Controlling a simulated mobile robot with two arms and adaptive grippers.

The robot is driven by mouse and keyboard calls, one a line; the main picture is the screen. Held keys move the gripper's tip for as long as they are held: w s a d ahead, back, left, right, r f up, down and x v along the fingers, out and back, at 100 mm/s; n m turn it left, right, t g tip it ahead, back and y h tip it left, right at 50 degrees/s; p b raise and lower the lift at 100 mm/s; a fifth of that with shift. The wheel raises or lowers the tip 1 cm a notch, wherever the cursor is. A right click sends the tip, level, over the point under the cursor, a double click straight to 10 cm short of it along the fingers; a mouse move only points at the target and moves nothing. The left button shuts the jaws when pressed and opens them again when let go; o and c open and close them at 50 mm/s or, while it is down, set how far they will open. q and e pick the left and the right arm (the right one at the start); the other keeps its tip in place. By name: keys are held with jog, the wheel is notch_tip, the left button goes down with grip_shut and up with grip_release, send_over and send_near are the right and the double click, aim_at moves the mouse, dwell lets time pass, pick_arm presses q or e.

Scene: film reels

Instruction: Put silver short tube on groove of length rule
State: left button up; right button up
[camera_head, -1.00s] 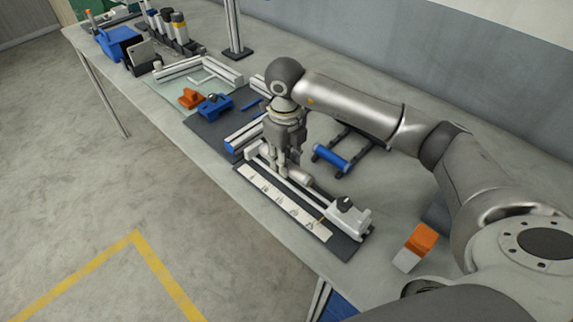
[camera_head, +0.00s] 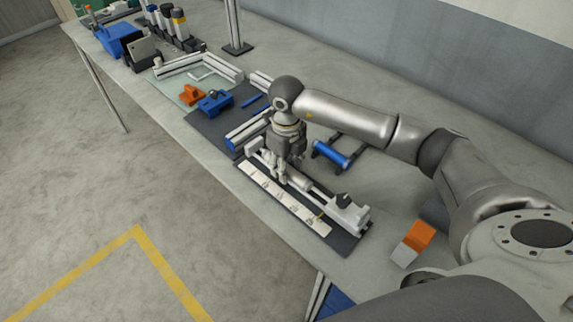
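The length rule (camera_head: 258,184) is a long dark base with a pale marked strip, lying along the table's front edge. A grey end block (camera_head: 349,213) with a black knob is at its near right end. The silver short tube (camera_head: 301,184) lies along the groove side of the rule, partly hidden by my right gripper. My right gripper (camera_head: 284,179) points down over the rule, its fingertips at the tube's left part. Whether the fingers are shut on the tube cannot be made out. My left gripper is not in view.
A blue roller on a black stand (camera_head: 331,155) is just behind the rule. An orange and grey block (camera_head: 413,243) is to the right. Blue (camera_head: 214,101) and orange (camera_head: 192,95) fixtures are to the left. The table (camera_head: 223,170) has bare room along its front edge.

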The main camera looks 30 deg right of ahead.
dwell(0.3)
jog(key=shift+r, duration=0.25)
notch_tip(320, 180, up, 12)
jog(key=shift+r+b, duration=0.1)
jog(key=shift+b, duration=1)
